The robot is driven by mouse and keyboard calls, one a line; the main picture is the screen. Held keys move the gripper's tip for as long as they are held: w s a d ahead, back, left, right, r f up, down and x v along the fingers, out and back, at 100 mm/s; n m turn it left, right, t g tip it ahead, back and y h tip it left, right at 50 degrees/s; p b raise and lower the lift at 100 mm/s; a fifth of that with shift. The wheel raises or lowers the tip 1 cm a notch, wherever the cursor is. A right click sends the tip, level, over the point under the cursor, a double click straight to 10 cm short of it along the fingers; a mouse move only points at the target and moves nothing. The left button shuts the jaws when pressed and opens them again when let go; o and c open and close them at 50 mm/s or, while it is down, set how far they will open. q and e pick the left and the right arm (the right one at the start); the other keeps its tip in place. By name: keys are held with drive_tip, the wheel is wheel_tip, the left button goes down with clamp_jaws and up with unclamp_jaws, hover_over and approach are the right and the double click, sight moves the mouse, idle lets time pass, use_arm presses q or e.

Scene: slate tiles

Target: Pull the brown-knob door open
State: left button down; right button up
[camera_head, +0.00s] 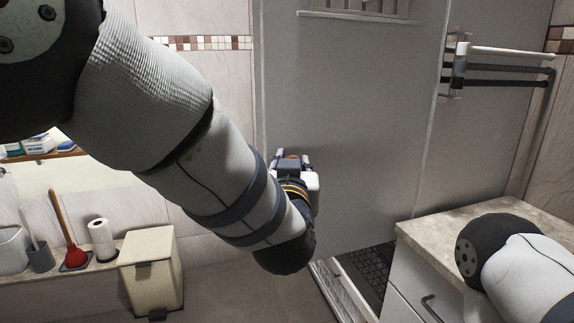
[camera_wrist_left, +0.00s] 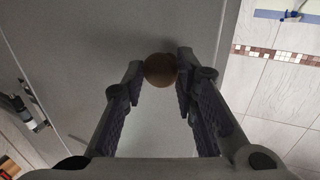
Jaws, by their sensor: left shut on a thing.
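The door is a plain grey panel (camera_head: 365,140) in the middle of the head view. It also fills the middle of the left wrist view (camera_wrist_left: 75,50). Its round brown knob (camera_wrist_left: 160,69) sits between the fingertips of my left gripper (camera_wrist_left: 161,72), which is shut on it. In the head view my left gripper (camera_head: 293,167) is at the door's left part, and my forearm and wrist hide some of it. A strip of dark floor shows beneath the door's lower edge; I cannot tell how far the door stands open. My right gripper is out of view.
A counter (camera_head: 460,222) with a drawer stands at the right, beside my right arm. A towel rack (camera_head: 500,65) is at the upper right. A cream bin (camera_head: 150,265), a red plunger (camera_head: 73,256) and a paper roll (camera_head: 102,238) are at the lower left.

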use_arm(q)
drive_tip(key=c, duration=1.6)
unclamp_jaws()
drive_tip(key=shift+c, duration=0.2)
drive_tip(key=shift+s, duration=0.1)
drive_tip(key=s, duration=0.7)
drive_tip(key=shift+a, duration=0.35)
drive_tip(key=shift+s, duration=0.1)
